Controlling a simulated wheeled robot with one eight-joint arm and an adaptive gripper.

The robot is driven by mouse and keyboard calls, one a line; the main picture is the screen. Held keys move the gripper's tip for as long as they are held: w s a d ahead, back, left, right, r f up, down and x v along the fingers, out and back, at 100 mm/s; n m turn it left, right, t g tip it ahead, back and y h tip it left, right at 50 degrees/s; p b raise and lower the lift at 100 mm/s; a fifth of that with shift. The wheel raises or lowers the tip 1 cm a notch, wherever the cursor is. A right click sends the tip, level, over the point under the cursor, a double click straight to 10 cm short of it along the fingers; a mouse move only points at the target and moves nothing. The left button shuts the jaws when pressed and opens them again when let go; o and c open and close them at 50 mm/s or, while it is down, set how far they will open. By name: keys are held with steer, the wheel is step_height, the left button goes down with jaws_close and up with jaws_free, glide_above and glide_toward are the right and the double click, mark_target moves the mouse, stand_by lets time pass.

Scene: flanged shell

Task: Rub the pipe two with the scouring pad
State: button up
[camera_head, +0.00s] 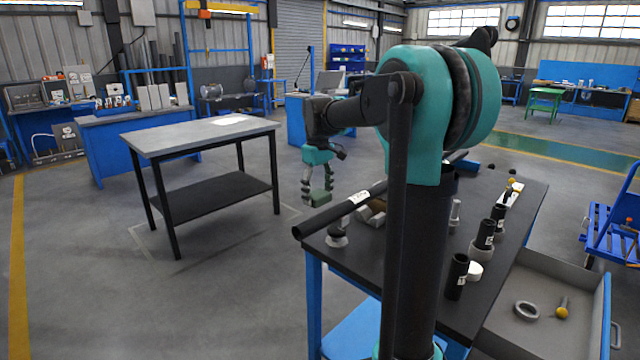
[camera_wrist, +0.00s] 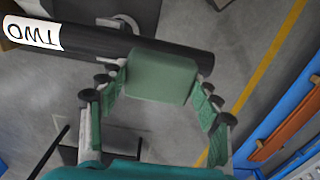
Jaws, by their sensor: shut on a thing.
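Pipe two is a long black pipe (camera_head: 331,214) with a white label, lying on supports along the left edge of the dark-topped bench. In the wrist view its label reads TWO, and the pipe (camera_wrist: 98,42) crosses the upper part. The green scouring pad (camera_head: 319,199) is held in my gripper (camera_head: 318,190) just beside the pipe's left end. In the wrist view the pad (camera_wrist: 162,76) sits between the fingertips of my gripper (camera_wrist: 158,85) and overlaps the pipe in view. I cannot tell if pad and pipe touch.
The dark bench (camera_head: 352,258) holds several short upright black pipes, such as one (camera_head: 457,276) near the front. A grey tray (camera_head: 545,300) at right holds a ring (camera_head: 526,310) and a yellow-handled item (camera_head: 562,308). A grey-topped table (camera_head: 200,135) stands at left, with open floor between.

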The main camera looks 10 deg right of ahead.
steer(key=shift+r, duration=1.8)
